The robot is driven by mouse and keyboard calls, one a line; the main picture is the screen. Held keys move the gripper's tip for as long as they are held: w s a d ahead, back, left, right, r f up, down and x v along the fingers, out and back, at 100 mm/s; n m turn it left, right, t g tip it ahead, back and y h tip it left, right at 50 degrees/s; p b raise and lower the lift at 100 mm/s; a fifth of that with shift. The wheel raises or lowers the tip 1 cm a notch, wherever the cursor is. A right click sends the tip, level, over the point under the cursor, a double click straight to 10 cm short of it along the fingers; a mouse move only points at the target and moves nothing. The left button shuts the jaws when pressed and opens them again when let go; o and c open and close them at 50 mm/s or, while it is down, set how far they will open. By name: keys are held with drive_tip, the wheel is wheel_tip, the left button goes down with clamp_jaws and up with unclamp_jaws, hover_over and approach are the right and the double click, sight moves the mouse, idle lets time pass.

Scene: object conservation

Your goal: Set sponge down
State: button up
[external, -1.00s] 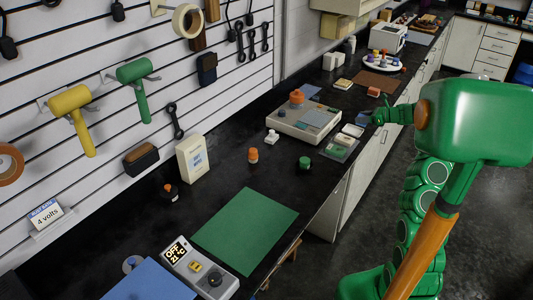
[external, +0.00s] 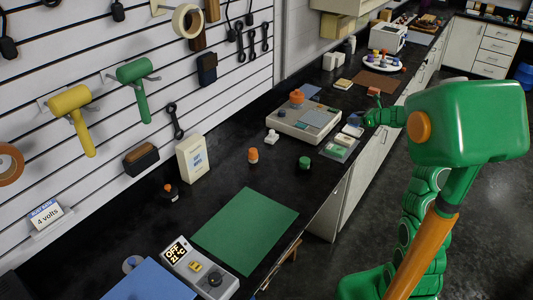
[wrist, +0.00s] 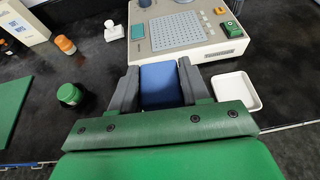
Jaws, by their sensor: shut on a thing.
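A blue block, which looks like the sponge (wrist: 158,85), sits between the two grey fingers of my gripper (wrist: 158,88) in the wrist view. The fingers press on its left and right sides. The sponge is hard to make out there. Just in front of the fingers in the wrist view is the grey device (wrist: 205,50) with a gridded plate. I cannot tell how high the sponge is above the counter.
A white dish (wrist: 237,91) lies right of the fingers, near the counter edge. A green-capped jar (wrist: 69,94) and an orange-capped bottle (wrist: 65,45) stand to the left. A green mat (external: 245,231) lies nearer.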

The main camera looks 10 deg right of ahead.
drive_tip(key=s+a, duration=0.5)
drive_tip(key=a, duration=0.7)
drive_tip(key=s+a, duration=0.5)
drive_tip(key=a, duration=0.6)
hover_over(296, 150)
drive_tip(key=s, duration=0.2)
drive_tip(key=shift+n+g, duration=0.3)
drive_tip(key=shift+g, duration=0.1)
wheel_tip(296, 150, down, 9)
drive_tip(key=shift+w+d+f, duration=0.1)
drive_tip(key=shift+w+d, duration=0.05)
drive_tip(key=shift+w+f, duration=0.75)
drive_tip(key=shift+w, duration=0.05)
drive_tip(key=shift+f, duration=1.55)
drive_tip(key=shift+f, duration=0.15)
drive_tip(key=o, duration=1)
